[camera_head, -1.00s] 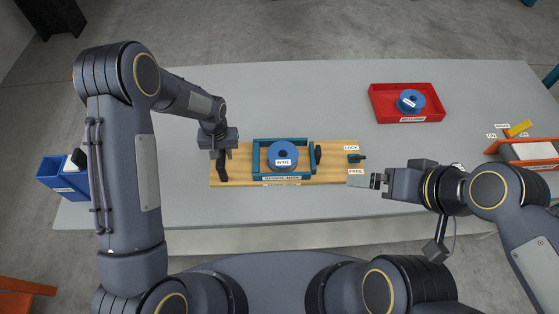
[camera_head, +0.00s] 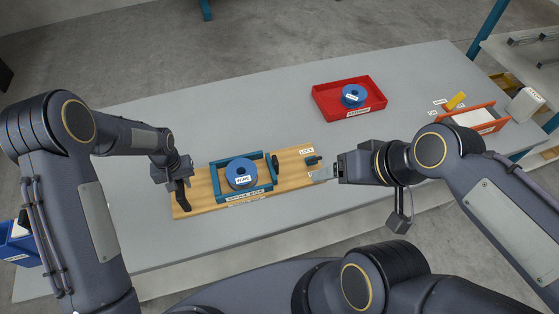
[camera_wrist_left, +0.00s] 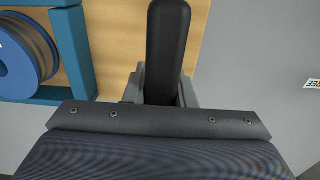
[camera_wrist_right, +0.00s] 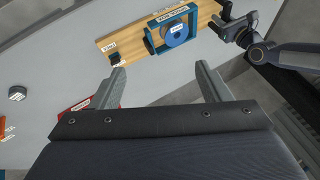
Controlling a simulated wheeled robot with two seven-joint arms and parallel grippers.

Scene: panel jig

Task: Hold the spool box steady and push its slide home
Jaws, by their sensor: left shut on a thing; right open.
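The spool box (camera_head: 222,196) is a teal frame on a wooden board (camera_head: 195,206), with a blue spool (camera_head: 242,173) labelled WIRE inside. At its right side stands a teal slide bar (camera_head: 269,168) with a black knob (camera_head: 275,162); I cannot tell how far in it sits. My left gripper (camera_head: 182,180) is shut on an upright black handle (camera_wrist_left: 168,45) at the board's left end. My right gripper (camera_head: 322,174) is open and empty at the board's right end, close to a dark lever (camera_head: 313,160). Both its fingers show apart in the right wrist view (camera_wrist_right: 160,75).
A LOCK label (camera_head: 306,151) lies by the lever. A red tray (camera_head: 365,110) with another blue spool (camera_head: 353,94) stands further back. An orange-edged bin (camera_head: 485,125) is at the table's right, and a blue bin (camera_head: 18,250) at far left.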

